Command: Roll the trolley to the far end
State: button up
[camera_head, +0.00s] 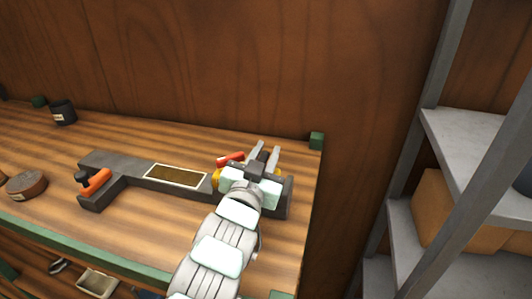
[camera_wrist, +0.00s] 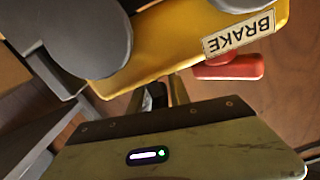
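A long dark track (camera_head: 135,178) lies on the bench, with a pale-framed panel and an orange-and-black part (camera_head: 95,182) at its left end. My gripper (camera_head: 266,151) is over the track's right end; its two grey fingers stand apart. A small dark piece shows between them; I cannot tell whether they touch it. A yellow part (camera_head: 215,178) and a red part (camera_head: 230,159) sit beside the gripper. In the wrist view, the yellow body (camera_wrist: 170,50) has a BRAKE label, with a red lever (camera_wrist: 230,68) beside it. I cannot clearly make out the trolley; my arm hides part of the track's right end.
The wooden bench (camera_head: 140,138) has green edging and a green corner block (camera_head: 316,140). A round brown tin (camera_head: 26,185) and a dark jar (camera_head: 63,112) stand at left. A grey shelf unit (camera_head: 465,135) with a cardboard box (camera_head: 440,210) stands right of the bench.

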grip_shut()
dwell(1.0)
